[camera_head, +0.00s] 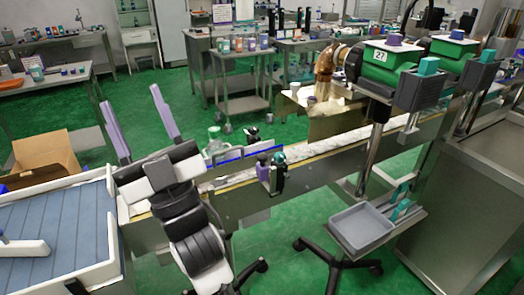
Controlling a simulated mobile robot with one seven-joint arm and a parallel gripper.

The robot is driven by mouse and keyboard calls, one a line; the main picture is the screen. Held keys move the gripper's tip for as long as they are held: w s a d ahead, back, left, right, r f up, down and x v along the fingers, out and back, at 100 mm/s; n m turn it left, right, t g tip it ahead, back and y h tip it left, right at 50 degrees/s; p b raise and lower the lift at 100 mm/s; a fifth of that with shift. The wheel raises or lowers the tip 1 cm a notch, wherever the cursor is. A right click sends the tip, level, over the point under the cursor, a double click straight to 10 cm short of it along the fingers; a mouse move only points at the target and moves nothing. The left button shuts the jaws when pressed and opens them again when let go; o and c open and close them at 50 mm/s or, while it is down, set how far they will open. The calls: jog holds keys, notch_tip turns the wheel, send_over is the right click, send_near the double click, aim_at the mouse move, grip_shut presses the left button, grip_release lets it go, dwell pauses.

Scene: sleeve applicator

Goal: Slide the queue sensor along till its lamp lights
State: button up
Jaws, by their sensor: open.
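My gripper (129,95) is at the left, its two long purple fingers wide apart and empty, pointing away over the left part of the conveyor (325,150). A small black unit with a teal top (279,172) and a purple-topped piece (263,168) sit side by side on the conveyor's near side rail, to the right of and apart from my gripper. This looks like the queue sensor. A smaller dark fitting (253,136) stands on the far side, perhaps its counterpart. I cannot make out a lit lamp on either. My arm's white and black links hide part of the conveyor.
A green applicator head marked 27 (388,66) stands over the conveyor on a steel post, with a grey tray (360,227) in front. A clear bottle (215,138) is on the belt. A blue-grey surface with white rims (45,235) and a cardboard box (45,152) are left.

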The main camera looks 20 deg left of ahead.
jog(key=w+d+f+m+t+h+p, duration=0.35)
jog(key=w+f+m+t+h, duration=0.35)
jog(key=w+h, duration=0.45)
jog(key=m+g+h+b, duration=0.2)
jog(key=g+h+b, duration=0.3)
jog(key=h, duration=0.1)
send_near(264, 158)
jog(key=shift+y, duration=0.25)
jog(key=p+x, duration=0.4)
jog(key=x, duration=0.6)
jog(key=shift+w+f, duration=0.2)
jog(key=shift+w, duration=0.05)
jog(key=shift+w+a+f+p, duration=0.1)
jog(key=shift+w+a+p, duration=0.25)
jog(key=shift+w+a, duration=0.1)
grip_shut()
